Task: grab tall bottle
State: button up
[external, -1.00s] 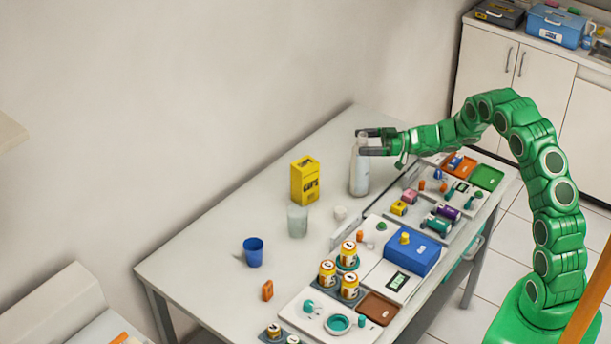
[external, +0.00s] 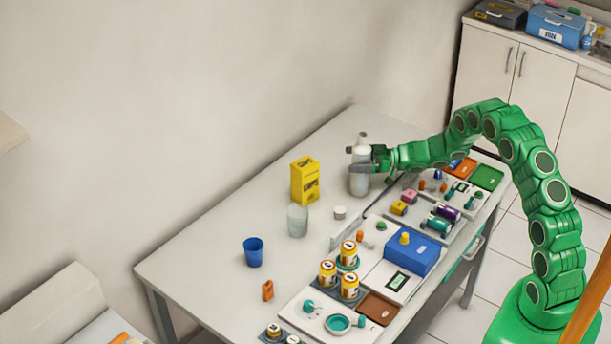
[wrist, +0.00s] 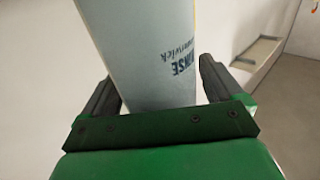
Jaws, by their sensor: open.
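The tall bottle (external: 359,182) is pale grey-white and stands upright on the table toward its far end. My gripper (external: 361,160) is open, with its fingers at the bottle's upper body, one on each side. In the wrist view the bottle (wrist: 152,50) stands between the two open fingers of my gripper (wrist: 155,85), with printed text on its side. A gap shows between the bottle and the right finger; the left finger is very close to it, and I cannot tell whether they touch.
A yellow box (external: 304,181), a clear cup (external: 297,221) and a small white cap (external: 340,212) stand left of the bottle. A blue cup (external: 253,252) is nearer the front left. Trays with small items and a blue box (external: 411,254) line the table's right side.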

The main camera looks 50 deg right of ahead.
jog(key=c, duration=1.2)
jog(key=shift+r, duration=0.2)
